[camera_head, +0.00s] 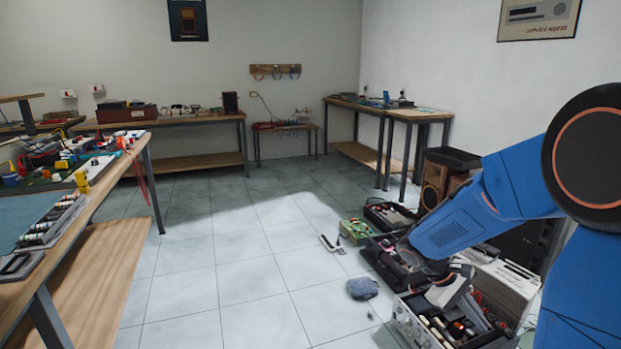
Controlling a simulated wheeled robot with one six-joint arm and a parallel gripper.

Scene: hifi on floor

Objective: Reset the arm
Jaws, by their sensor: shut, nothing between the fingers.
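My blue arm (455,229) reaches in from the right edge and bends down toward the floor at the lower right. My gripper (452,292) is small and partly lost against the clutter, above an open box of parts (418,333). It is shut and empty. I cannot tell its exact height above the box.
Open cases (390,215), a green circuit board (356,231) and a grey cloth (362,288) lie on the floor near the arm. A wooden speaker (434,186) stands behind it. A cluttered workbench (100,200) is at left. The middle tiled floor (240,260) is mostly clear.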

